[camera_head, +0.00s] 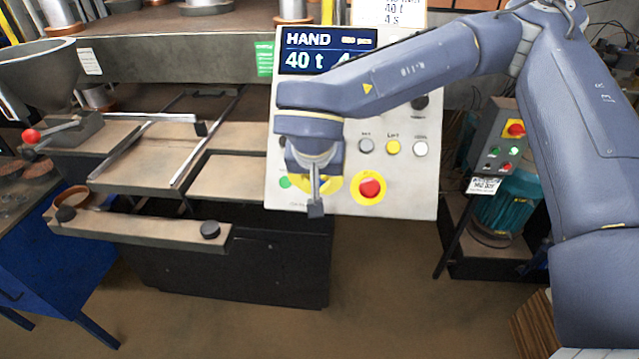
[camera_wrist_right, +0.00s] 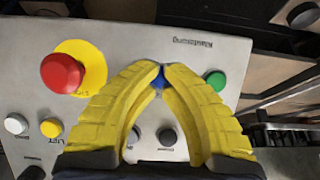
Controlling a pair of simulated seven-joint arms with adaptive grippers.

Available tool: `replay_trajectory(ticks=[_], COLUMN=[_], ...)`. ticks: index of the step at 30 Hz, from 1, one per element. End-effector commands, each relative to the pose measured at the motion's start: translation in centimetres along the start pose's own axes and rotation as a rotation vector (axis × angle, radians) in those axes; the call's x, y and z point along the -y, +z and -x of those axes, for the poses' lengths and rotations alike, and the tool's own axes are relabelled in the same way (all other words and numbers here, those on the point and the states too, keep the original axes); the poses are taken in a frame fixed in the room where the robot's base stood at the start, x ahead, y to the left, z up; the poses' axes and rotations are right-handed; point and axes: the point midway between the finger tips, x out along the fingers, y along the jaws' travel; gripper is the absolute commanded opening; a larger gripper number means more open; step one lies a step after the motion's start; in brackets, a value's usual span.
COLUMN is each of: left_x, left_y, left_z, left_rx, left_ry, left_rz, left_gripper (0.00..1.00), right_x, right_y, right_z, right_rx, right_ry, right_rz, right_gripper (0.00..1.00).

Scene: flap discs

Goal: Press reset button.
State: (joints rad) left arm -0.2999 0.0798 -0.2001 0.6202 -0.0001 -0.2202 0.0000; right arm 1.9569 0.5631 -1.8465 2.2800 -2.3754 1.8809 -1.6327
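The control panel (camera_head: 400,195) is a tilted light-grey board with a screen reading HAND and 40 t. My right gripper (camera_wrist_right: 161,68) has yellow fingers whose tips come together close in front of the panel. A small blue spot (camera_wrist_right: 160,82), seemingly a button, shows between the fingers just behind the tips; the fingers hide most of it. I cannot tell whether the tips touch the panel. In the head view my right wrist hides this part. No button with a readable reset label shows. My left gripper is not in view.
A red emergency button (camera_head: 370,188) on a yellow disc and a green button (camera_wrist_right: 215,80) flank the fingers. Grey, yellow and white buttons sit above it in the head view. A machine bed (camera_head: 130,165) is at the left; a small control box (camera_head: 497,140) is at the right.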

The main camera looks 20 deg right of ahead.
Motion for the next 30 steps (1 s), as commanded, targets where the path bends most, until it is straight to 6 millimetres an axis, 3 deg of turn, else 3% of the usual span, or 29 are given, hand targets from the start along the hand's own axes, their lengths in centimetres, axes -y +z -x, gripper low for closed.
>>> replay_trajectory(ticks=[30], left_x=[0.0], left_y=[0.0], left_z=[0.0], left_rx=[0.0], left_ry=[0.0], left_rz=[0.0], left_gripper=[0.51], right_x=[0.0], right_y=[2.6], right_z=[6.3], right_rx=[0.0], right_ry=[0.0], right_rz=[0.002], right_gripper=[0.0])
